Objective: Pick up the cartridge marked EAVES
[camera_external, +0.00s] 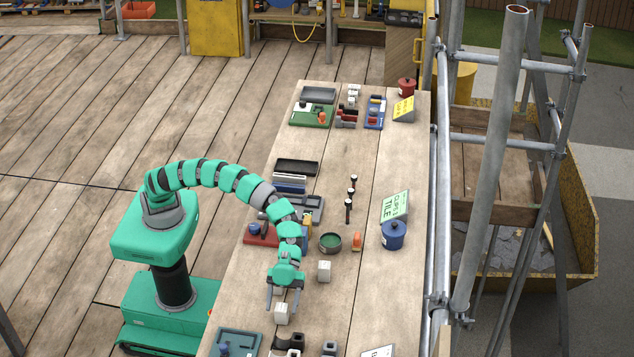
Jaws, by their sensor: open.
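My gripper (282,302) is open over the long wooden bench (345,305), pointing down towards the front of the picture. A small white block (281,315) is at its fingertips; I cannot tell whether they touch it. A second white block (324,271) stands apart, to the right of my gripper. No marking reading EAVES is legible, so I cannot tell which thing is that cartridge. Several dark and grey pieces (295,342) stand at the bench's near end, partly cut off by the picture edge.
A green round dish (330,243), an orange piece (357,241) and a blue lidded pot (392,236) stand right of my arm. A sign (395,206) reads TILE. A red tray (262,236) lies left. Scaffold poles (490,165) line the bench's right side.

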